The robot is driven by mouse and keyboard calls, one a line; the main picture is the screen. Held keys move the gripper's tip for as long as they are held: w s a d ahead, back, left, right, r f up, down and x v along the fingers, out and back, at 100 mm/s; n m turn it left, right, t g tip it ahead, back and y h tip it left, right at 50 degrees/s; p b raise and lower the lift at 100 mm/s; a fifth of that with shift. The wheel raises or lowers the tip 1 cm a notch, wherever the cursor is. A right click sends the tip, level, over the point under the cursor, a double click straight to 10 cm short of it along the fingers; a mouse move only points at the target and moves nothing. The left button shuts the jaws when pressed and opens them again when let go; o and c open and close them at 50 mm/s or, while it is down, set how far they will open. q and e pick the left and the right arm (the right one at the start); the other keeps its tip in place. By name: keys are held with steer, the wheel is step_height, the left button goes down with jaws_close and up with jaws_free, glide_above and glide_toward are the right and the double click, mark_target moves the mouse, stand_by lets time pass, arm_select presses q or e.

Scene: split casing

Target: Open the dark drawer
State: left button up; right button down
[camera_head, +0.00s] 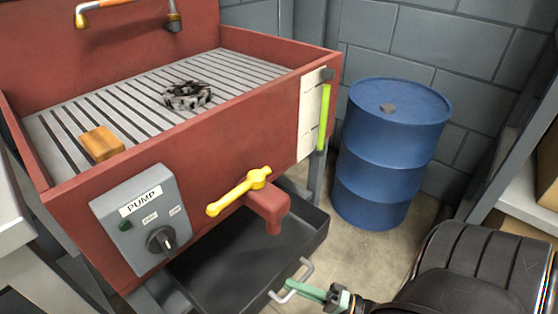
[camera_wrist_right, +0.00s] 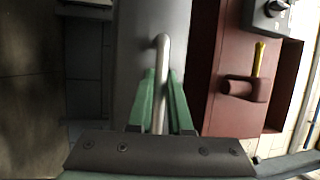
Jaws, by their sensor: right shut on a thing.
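The dark drawer (camera_head: 318,236) is under the red parts-washing sink (camera_head: 200,140). It stands pulled out, and part of its dark inside shows in the head view. Its pale metal bar handle (camera_head: 305,268) is on the front, at the bottom middle of the head view. My right gripper (camera_head: 290,286) has green fingers and is shut on the handle. In the right wrist view the handle (camera_wrist_right: 162,48) runs between the two green fingers (camera_wrist_right: 160,85). My left gripper is not in view.
A grey pump box (camera_head: 150,222) and a yellow valve lever (camera_head: 238,192) over a red spout (camera_head: 268,205) are on the sink front above the drawer. A blue drum (camera_head: 390,150) stands to the right. A grey bench edge (camera_head: 12,215) is at the left.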

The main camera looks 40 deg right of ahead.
steer(key=shift+s+d, duration=0.15)
steer(key=shift+s, duration=0.75)
steer(key=c, duration=0.8)
jaws_free()
steer(key=shift+c, duration=0.2)
steer(key=b+v, duration=0.1)
steer(key=v, duration=1.1)
steer(key=shift+s, duration=0.15)
steer(key=shift+d, duration=0.15)
